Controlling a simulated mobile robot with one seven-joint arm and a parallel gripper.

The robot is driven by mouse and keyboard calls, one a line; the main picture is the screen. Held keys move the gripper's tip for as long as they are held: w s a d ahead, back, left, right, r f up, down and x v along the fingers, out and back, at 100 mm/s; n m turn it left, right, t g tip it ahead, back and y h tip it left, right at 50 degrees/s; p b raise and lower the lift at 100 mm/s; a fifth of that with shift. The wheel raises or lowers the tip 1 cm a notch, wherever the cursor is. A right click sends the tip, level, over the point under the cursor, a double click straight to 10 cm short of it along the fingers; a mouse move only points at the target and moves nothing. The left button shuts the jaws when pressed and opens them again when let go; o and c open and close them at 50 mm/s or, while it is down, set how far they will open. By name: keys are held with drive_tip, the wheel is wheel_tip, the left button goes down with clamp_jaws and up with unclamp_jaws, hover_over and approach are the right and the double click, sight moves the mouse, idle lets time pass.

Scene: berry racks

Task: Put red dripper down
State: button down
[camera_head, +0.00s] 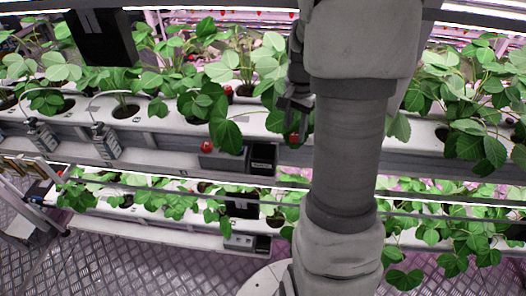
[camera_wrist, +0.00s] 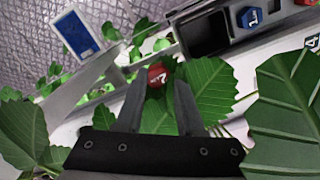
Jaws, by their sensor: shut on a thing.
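My gripper (camera_wrist: 157,88) is shut on the red dripper (camera_wrist: 157,75), a small red piece with a white mark, held between the fingertips in the wrist view. Green leaves lie close behind and beside it. In the head view my gripper (camera_head: 294,104) is among the plants at the upper rack, partly hidden by leaves and my arm. A small red spot (camera_head: 293,137) shows just below it. A box with a dark open compartment (camera_wrist: 203,33) is beyond the fingertips to the upper right in the wrist view.
A blue piece marked 1 (camera_wrist: 250,17) and a red piece (camera_wrist: 305,2) sit beside the compartment. Large leaves (camera_wrist: 288,105) crowd the right side. In the head view a red round thing (camera_head: 206,147) is by the box (camera_head: 226,160) on the rack front.

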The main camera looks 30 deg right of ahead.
drive_tip(key=w+a+f, duration=0.1)
drive_tip(key=a, duration=0.1)
drive_tip(key=w+a+f, duration=0.1)
drive_tip(key=a+f, duration=0.1)
drive_tip(key=w+a+f, duration=0.1)
drive_tip(key=w+a, duration=0.1)
drive_tip(key=shift+w+a+f, duration=0.1)
drive_tip(key=shift+a+f, duration=0.25)
drive_tip(key=shift+w+a+f, duration=0.1)
drive_tip(key=shift+f, duration=0.15)
wheel_tip(320, 180, down, 4)
drive_tip(key=shift+r+p, duration=0.15)
drive_tip(key=shift+p, duration=0.2)
drive_tip(key=shift+f+b, duration=0.5)
drive_tip(key=shift+f, duration=0.1)
